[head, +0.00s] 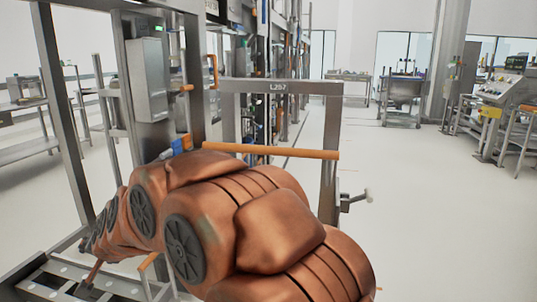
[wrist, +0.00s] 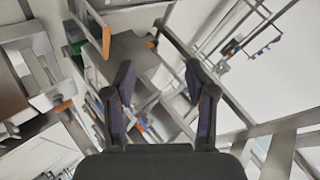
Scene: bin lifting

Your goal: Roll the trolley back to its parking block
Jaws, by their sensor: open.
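A grey metal frame marked L257 (head: 278,87) stands upright in the middle of the head view, with an orange bar (head: 270,151) across it. It appears to be the trolley, and my copper arm covers much of its lower part. My gripper (wrist: 162,100) shows in the wrist view, its two dark fingers spread wide with nothing between them. Beyond the fingers are a grey box and thin metal rails, apart from the fingertips as far as I can tell. My gripper is hidden in the head view. I cannot make out the parking block.
A grey control box (head: 147,79) is fixed to a tall metal post at the left. A slatted metal base (head: 60,280) lies at the lower left. Benches (head: 405,90) and a machine console (head: 505,88) stand at the back right. The pale floor (head: 430,210) at the right is clear.

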